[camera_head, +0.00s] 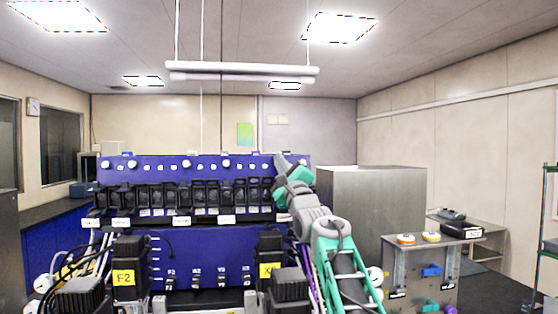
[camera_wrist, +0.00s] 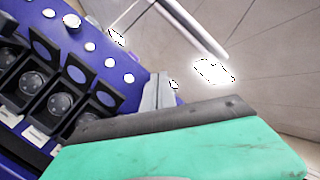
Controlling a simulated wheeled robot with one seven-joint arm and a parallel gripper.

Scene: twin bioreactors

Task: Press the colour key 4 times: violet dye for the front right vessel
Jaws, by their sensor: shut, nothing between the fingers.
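The blue panel (camera_head: 205,166) of the bioreactor stand carries a row of black units (camera_head: 185,193) with white tags below. The wrist view shows several of these units (camera_wrist: 75,90) close up, each with a round dark face and a raised flap with a blue disc. Which key is the violet one, I cannot tell. My gripper (camera_head: 281,160) is at the panel's upper right end, and its fingers (camera_wrist: 160,92) are shut and empty beside the panel in the wrist view. Whether they touch it is unclear. The front right vessel cannot be made out behind my arm.
White round knobs (camera_head: 226,164) line the panel's top. Yellow-labelled black blocks (camera_head: 130,268) stand at the front. A grey cabinet (camera_head: 375,190) is close on the right. A metal cart (camera_head: 420,262) with coloured items stands farther right.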

